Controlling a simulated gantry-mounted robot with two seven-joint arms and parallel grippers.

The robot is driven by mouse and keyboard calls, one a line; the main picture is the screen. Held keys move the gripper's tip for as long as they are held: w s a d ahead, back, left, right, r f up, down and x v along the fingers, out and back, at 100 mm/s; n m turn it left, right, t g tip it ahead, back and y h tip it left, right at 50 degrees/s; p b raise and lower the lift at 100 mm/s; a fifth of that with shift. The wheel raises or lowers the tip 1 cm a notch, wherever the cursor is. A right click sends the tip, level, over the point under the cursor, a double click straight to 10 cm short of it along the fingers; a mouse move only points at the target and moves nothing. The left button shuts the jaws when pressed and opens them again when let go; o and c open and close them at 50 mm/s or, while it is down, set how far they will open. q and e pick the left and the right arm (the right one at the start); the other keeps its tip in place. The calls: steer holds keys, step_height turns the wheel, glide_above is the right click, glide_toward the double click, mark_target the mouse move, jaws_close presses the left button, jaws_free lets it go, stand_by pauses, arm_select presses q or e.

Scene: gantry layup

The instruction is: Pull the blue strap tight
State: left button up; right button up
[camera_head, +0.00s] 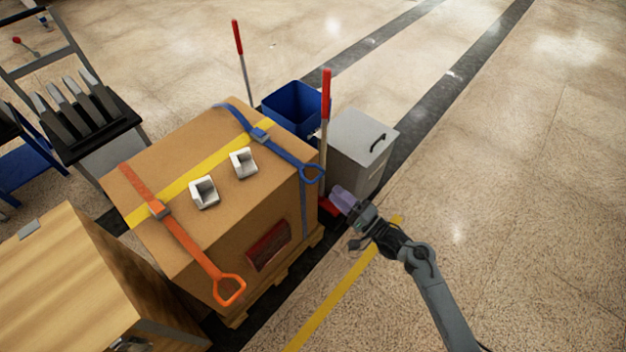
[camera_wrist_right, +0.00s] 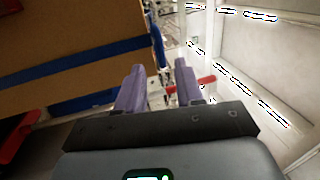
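The blue strap (camera_head: 285,153) runs over the right part of the cardboard box's top (camera_head: 185,150). It passes through a buckle (camera_head: 260,134) and ends in a blue loop (camera_head: 312,173) at the box's front right edge. My right gripper (camera_head: 338,192) is just right of and below the loop, apart from it. Its purple fingers are spread with nothing between them in the right wrist view (camera_wrist_right: 159,72). A blue band (camera_wrist_right: 90,62) crosses the box in that view; I cannot tell where the loop is there. My left gripper is not in view.
An orange strap (camera_head: 185,238) with a loop crosses the box's left side. A red-handled tool (camera_head: 326,95), a blue bin (camera_head: 293,108) and a grey lidded bin (camera_head: 362,140) stand close behind my right gripper. A wooden box (camera_head: 70,285) is front left. Floor at right is clear.

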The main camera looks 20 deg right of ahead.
mark_target(317, 178)
steer(key=b+x, duration=0.3)
steer(key=x, duration=0.5)
steer(key=shift+w+a+b, duration=0.15)
steer(key=shift+w+b, duration=0.1)
steer(key=shift+b, duration=0.15)
steer(key=shift+x, duration=0.85)
steer(key=shift+r, duration=0.1)
steer(key=shift+c, duration=0.5)
jaws_close()
